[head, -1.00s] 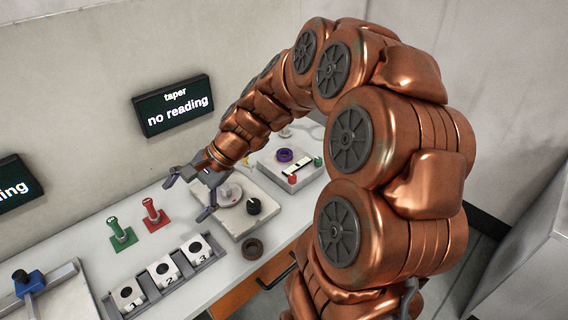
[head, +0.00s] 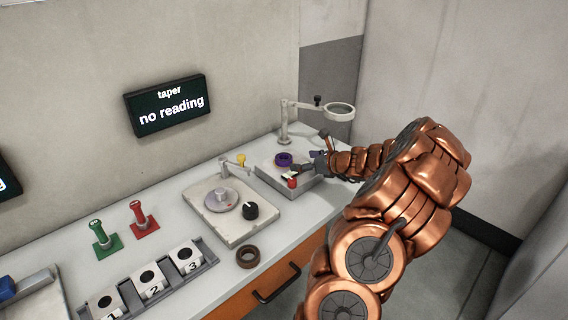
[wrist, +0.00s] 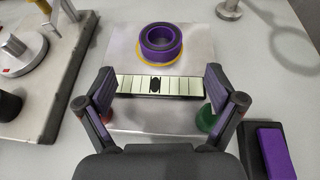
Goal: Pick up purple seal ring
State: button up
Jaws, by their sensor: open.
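The purple seal ring (wrist: 160,42) sits on a light metal plate (wrist: 190,62) at the far right of the bench, with a thin yellow edge showing under it. In the head view the ring (head: 284,159) is just left of my gripper (head: 304,168).
A red knob (head: 292,183) stands at the plate's front edge, and a green knob (wrist: 206,118) is by the right finger. A magnifier (head: 338,111) stands behind. A lapping plate (head: 222,203) is to the left, with a brown ring (head: 248,257) in front.

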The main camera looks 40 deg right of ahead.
aim_at(280, 156)
jog(key=shift+p+x, duration=0.6)
jog(key=shift+x, duration=3.2)
jog(key=shift+r, duration=0.1)
jog(key=shift+c, duration=0.4)
jog(key=c, duration=1.3)
